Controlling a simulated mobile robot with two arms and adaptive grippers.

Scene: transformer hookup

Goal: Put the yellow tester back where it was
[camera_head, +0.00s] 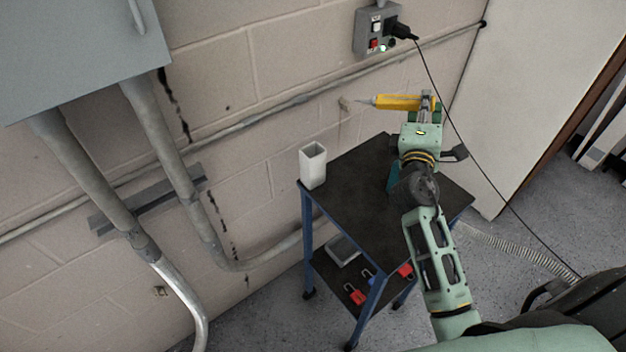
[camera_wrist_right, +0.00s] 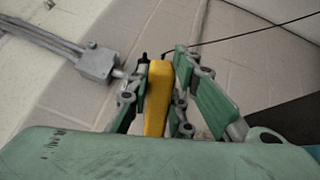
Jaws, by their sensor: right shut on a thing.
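The yellow tester (camera_head: 397,102) is held level above the black-topped cart, with its thin tip pointing left toward the wall. My right gripper (camera_head: 427,103) is shut on the tester's right part. In the right wrist view the yellow tester (camera_wrist_right: 157,95) stands between the two green fingers of my right gripper (camera_wrist_right: 158,100). A white open-topped holder (camera_head: 313,166) stands upright on the cart's back left corner, apart from the tester; nothing shows sticking out of it. My left gripper is not in view.
The cart (camera_head: 347,200) has a mostly bare dark top; my right arm hides part of it. Its lower shelf holds red padlocks (camera_head: 357,296) and a grey box (camera_head: 343,249). A grey socket box (camera_head: 372,32) with a black plug and hanging cable is on the wall.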

